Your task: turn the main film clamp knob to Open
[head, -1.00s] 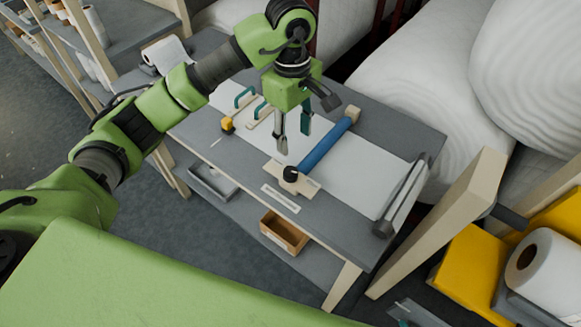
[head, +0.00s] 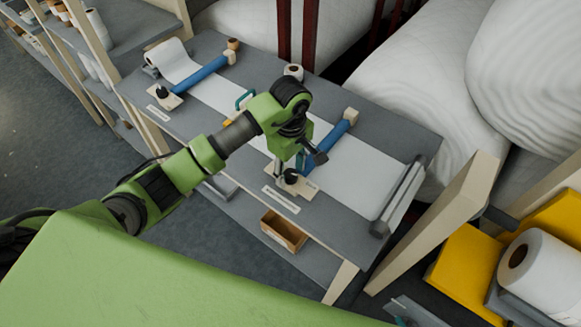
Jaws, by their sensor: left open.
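A black clamp knob (head: 291,177) sits on a beige plate (head: 308,190) at the near end of a blue clamp bar (head: 332,139). The bar lies across the white film (head: 350,176) on the grey table. My left gripper (head: 291,174) points down at this knob and is open, with its fingers to either side of the knob. I cannot tell whether they touch it. A second black knob (head: 162,91) with its own blue bar (head: 202,75) is at the table's left end. The labels are too small to read, and the knob's setting cannot be told.
A teal handle (head: 244,98) stands on the film, partly behind my arm. A wooden post (head: 440,222) rises at the right. White rolls lie behind the table.

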